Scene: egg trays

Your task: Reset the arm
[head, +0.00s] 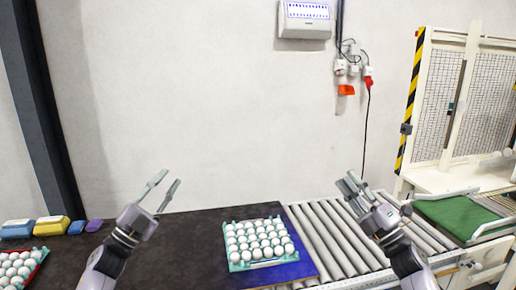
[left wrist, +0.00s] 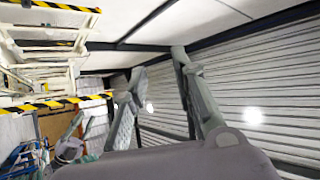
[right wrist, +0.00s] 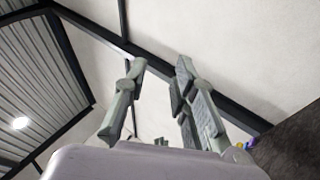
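My left gripper (head: 170,178) is raised above the dark table on the left, fingers pointing up and apart. In the left wrist view its two fingers (left wrist: 158,64) are spread with nothing between them. My right gripper (head: 349,181) is raised over the roller conveyor, tilted up and to the left. In the right wrist view its fingers (right wrist: 160,66) also have a gap between them and hold nothing. A teal egg tray (head: 234,266) full of white eggs sits between the arms, apart from both grippers.
The tray stands on a blue mat (head: 300,268) on the dark table (head: 190,250). A roller conveyor (head: 325,240) runs to its right, with a green belt (head: 455,216) beyond. A red tray (head: 40,256) of eggs and coloured packs (head: 52,226) are at far left.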

